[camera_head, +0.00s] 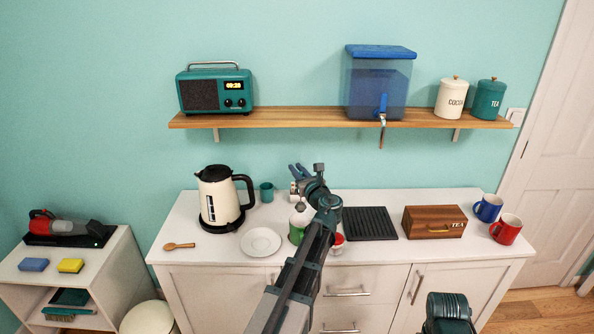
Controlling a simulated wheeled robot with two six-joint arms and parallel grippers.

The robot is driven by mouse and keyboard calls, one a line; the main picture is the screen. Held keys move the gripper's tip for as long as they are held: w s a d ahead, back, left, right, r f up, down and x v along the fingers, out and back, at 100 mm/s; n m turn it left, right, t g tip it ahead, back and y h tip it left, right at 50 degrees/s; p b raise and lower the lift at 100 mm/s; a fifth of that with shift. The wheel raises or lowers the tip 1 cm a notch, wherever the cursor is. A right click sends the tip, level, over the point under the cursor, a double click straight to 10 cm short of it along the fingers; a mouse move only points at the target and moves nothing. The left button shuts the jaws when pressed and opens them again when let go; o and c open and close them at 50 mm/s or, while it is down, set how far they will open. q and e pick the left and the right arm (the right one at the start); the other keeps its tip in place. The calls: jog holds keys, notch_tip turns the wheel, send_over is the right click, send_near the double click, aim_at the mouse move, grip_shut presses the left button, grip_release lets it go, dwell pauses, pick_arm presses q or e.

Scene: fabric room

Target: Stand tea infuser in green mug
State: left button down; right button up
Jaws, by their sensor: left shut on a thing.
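The green mug (296,232) stands on the white counter, partly hidden behind my left arm. My left gripper (297,175) is above the back of the counter, beyond the mug. It is shut on a small silvery thing (294,190), which looks like the tea infuser; the gripper hides part of it and its tilt is hard to tell. Part of my right arm shows at the bottom right, but its fingertips do not show.
A cream kettle (217,198), a teal cup (266,192) and a white plate (260,242) stand left of the mug. A dark ribbed mat (369,223), wooden tea box (434,221), blue mug (488,208) and red mug (506,229) stand to the right. A wooden shelf (290,118) runs above.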

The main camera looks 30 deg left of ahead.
pick_arm(q)
notch_tip(320, 180, down, 9)
jog(key=b, duration=0.8)
jog(key=shift+f+b, duration=0.15)
jog(key=shift+b, duration=0.15)
jog(key=c, duration=0.8)
grip_release()
jog(key=shift+o, duration=0.2)
jog(key=shift+s, duration=0.1)
jog(key=v, duration=1.3)
jog(key=shift+d, duration=0.35)
jog(key=shift+s, duration=0.2)
